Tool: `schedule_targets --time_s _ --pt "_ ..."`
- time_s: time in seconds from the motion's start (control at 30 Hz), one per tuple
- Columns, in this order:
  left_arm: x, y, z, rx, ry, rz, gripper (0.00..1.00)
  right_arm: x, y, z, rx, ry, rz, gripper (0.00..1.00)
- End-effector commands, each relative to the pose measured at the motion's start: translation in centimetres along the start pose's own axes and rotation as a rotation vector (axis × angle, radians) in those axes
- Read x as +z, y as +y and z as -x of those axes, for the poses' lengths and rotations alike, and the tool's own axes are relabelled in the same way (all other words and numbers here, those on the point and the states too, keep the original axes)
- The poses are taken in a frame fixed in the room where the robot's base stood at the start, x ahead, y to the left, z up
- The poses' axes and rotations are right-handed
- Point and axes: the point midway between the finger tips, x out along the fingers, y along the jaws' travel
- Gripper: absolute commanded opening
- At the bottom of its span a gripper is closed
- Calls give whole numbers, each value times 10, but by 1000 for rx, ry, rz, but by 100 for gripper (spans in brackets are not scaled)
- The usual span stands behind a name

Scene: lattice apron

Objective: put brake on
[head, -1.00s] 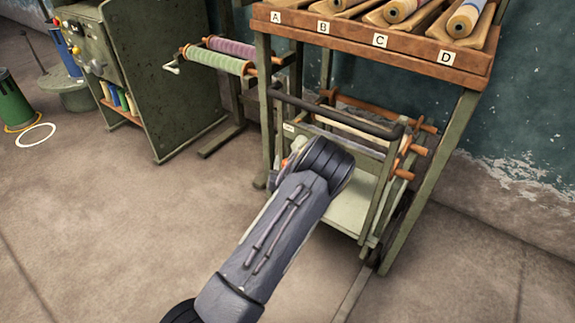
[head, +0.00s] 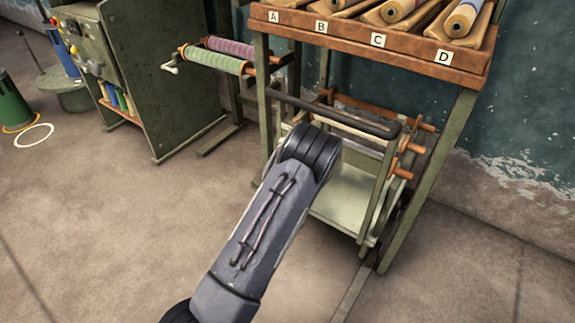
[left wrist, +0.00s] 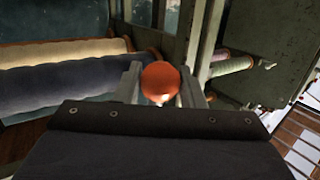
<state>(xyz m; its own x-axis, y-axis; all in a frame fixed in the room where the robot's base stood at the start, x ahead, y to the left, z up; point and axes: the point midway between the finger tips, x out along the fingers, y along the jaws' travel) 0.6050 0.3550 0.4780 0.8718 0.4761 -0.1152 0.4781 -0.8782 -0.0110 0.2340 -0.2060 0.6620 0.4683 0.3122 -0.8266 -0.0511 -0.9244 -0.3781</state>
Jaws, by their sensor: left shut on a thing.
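An orange ball knob (left wrist: 161,78) sits between the two grey fingers of my left gripper (left wrist: 160,85) in the left wrist view, and the gripper is shut on it. In the head view my left arm reaches up to the green cart (head: 345,200), near the left end of its dark handle bar (head: 335,113). My wrist hides the gripper and the knob there. The lever below the knob is not visible, so I cannot tell its angle. My right gripper is in neither view.
The cart stands under a rack with a wooden shelf (head: 360,42) labelled A to D, holding rolls. A green cabinet (head: 160,75) and a stand with wrapped rollers (head: 215,60) are at the left. A floor rail (head: 352,290) runs toward the cart. The front floor is clear.

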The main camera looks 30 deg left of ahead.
Motion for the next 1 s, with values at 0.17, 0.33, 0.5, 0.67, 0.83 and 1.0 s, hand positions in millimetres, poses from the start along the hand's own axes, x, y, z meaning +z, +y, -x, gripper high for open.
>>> schedule_targets --time_s 0.17,0.33,0.5,0.67,0.83,1.0 --pt "1 12 8 16 -85 131 0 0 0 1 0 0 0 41" --pt "1 24 16 30 -161 249 0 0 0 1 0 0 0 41" --pt "0 34 22 43 -227 348 0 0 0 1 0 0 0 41" --pt "-1 41 27 52 -274 417 0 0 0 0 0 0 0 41" --pt "-2 45 30 58 -306 462 0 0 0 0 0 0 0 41" --pt "-3 47 32 61 -318 482 0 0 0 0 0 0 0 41"
